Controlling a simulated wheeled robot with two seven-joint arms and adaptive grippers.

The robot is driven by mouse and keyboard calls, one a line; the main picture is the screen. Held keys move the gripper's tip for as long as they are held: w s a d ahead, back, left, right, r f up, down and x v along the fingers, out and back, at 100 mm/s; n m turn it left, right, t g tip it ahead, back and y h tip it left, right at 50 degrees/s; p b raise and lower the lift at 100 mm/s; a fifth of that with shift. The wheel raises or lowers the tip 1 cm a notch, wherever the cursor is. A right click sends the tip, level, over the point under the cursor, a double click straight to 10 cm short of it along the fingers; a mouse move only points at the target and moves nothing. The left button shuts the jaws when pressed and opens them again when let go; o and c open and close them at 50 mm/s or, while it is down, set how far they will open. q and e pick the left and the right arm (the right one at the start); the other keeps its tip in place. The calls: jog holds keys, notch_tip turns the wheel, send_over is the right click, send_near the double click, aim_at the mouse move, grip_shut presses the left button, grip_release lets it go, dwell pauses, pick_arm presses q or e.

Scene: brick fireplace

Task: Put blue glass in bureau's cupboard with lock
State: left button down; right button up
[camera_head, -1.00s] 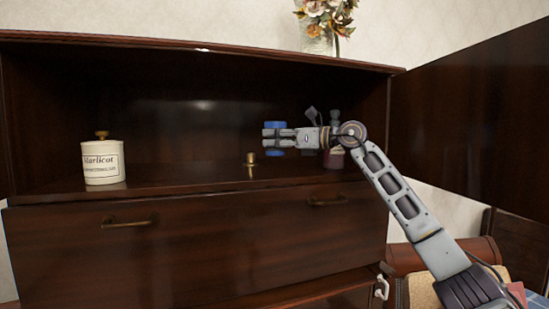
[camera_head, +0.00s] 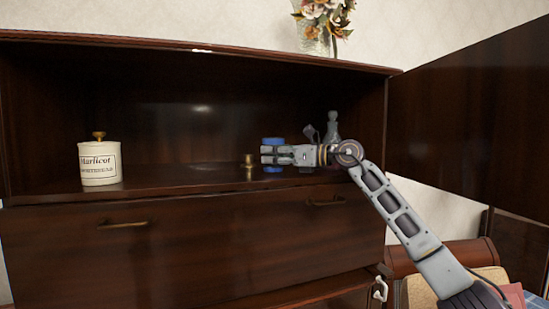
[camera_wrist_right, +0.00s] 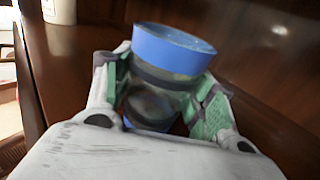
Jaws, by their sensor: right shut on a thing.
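The blue glass (camera_head: 272,140) has a blue rim and blue base with a clear middle. It is upright inside the open bureau cupboard (camera_head: 150,190), low over the shelf. I cannot tell if its base touches the shelf. My right gripper (camera_head: 268,155) is shut on the glass from the right side. In the right wrist view the glass (camera_wrist_right: 172,50) sits between the green-padded fingers (camera_wrist_right: 163,95). The cupboard's right door (camera_head: 470,120) stands open. My left gripper is not in view.
A white lidded jar (camera_head: 100,165) stands at the shelf's left. A small brass item (camera_head: 249,160) is close left of the glass. A clear bottle (camera_head: 333,126) and a dark object (camera_head: 309,133) stand behind my right arm. The shelf's middle is free.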

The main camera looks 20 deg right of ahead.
jog(key=shift+f, duration=0.2)
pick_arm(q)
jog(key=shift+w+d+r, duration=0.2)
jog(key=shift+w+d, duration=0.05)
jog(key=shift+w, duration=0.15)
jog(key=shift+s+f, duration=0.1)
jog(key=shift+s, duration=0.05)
pick_arm(e)
jog(key=shift+f, duration=0.1)
jog(key=o, duration=1.2)
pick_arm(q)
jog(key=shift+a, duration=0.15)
